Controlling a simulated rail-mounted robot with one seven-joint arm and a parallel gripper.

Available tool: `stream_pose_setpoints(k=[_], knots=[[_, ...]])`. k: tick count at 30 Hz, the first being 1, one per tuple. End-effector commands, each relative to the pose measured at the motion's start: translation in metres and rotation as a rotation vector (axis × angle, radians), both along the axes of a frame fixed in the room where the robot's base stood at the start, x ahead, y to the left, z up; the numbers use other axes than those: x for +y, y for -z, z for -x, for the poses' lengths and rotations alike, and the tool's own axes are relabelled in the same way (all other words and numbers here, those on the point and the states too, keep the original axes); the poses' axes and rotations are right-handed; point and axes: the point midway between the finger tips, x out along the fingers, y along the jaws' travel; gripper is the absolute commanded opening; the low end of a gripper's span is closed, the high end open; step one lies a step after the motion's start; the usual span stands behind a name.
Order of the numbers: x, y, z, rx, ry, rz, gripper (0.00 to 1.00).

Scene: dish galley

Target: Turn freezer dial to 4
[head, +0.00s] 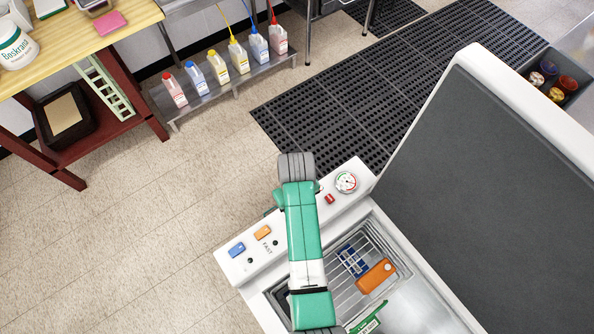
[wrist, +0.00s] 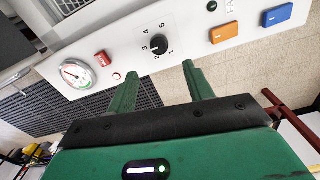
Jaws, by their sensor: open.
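The freezer dial (wrist: 157,47) is a black round knob on the white panel, with numbers 1 to 5 around it in the wrist view. My gripper (wrist: 160,67) is open and empty. Its two green fingers point toward the panel, one toward each side of the dial, with the dial just beyond the tips in the picture. I cannot tell that they touch it. In the head view my arm hides the dial and the fingertips.
The white panel (head: 231,266) also carries a red-and-green gauge (wrist: 78,74), a red switch (wrist: 102,57), an orange switch (wrist: 224,32) and a blue switch (wrist: 277,15). The freezer's lid (head: 485,165) stands open, showing a wire basket with an orange package (head: 375,276).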

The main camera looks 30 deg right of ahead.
Motion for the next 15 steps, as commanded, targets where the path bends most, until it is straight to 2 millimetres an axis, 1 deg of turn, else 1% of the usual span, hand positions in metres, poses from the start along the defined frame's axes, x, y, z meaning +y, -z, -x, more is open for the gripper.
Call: stream_pose_setpoints(k=[4, 6, 8, 12, 15], knots=[[0.000, 0.004, 0.003, 0.011, -0.001, -0.004, 0.52], [0.000, 0.010, 0.003, 0.012, -0.001, -0.004, 0.52], [0.000, 0.019, 0.003, 0.012, -0.001, -0.004, 0.52], [0.001, 0.048, 0.002, 0.011, -0.001, -0.004, 0.52], [0.000, 0.064, 0.002, 0.010, -0.001, -0.004, 0.52]])
